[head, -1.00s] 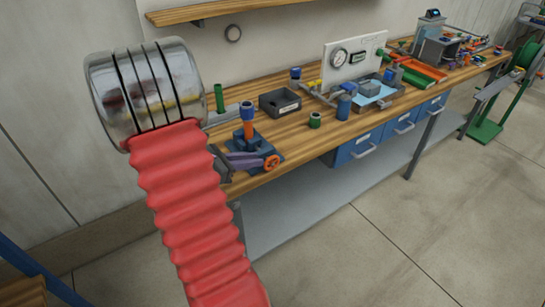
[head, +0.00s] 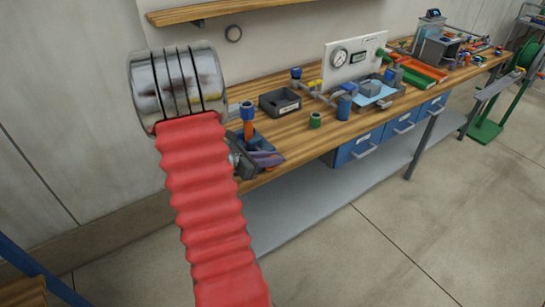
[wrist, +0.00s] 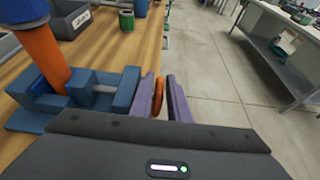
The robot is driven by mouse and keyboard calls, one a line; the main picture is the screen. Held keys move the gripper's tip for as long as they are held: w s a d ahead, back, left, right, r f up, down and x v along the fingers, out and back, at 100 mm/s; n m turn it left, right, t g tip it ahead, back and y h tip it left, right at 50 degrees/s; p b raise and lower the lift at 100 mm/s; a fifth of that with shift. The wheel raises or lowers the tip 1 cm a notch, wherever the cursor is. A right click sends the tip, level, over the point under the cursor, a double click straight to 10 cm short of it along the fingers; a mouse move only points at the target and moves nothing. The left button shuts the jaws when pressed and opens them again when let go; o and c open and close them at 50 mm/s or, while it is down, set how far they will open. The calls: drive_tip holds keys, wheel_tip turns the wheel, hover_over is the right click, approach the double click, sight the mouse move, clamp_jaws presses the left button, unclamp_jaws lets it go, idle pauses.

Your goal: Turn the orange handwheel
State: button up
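The orange handwheel (wrist: 159,90) shows edge-on in the wrist view, between the two purple fingers of my gripper (wrist: 162,78). The fingers stand apart, one on each side of the wheel, and I see no firm grip on it. In the head view my gripper (head: 266,157) is at the bench's front edge and hides the wheel. The wheel is on the front of a blue vise (wrist: 108,90), which also shows in the head view (head: 258,142). An upright orange pipe (wrist: 42,55) with a blue top stands at the vise.
The wooden bench (head: 300,127) carries a dark bin (head: 280,102), a green cylinder (head: 315,120) and a gauge panel (head: 352,60) to the right of the vise. Blue drawers (head: 358,147) hang below. The floor (head: 400,220) in front is clear.

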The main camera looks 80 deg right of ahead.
clamp_jaws()
drive_tip(key=shift+f+g, duration=0.1)
drive_tip(key=shift+g, duration=0.2)
drive_tip(key=shift+w+a+g+h, duration=0.15)
drive_tip(key=shift+a+g+h, duration=0.05)
drive_tip(key=shift+g+h, duration=0.6)
drive_tip(key=shift+w+a+g+h, duration=0.15)
drive_tip(key=shift+g+h, duration=0.45)
drive_tip(key=shift+h, duration=0.3)
drive_tip(key=shift+o, duration=0.4)
unclamp_jaws()
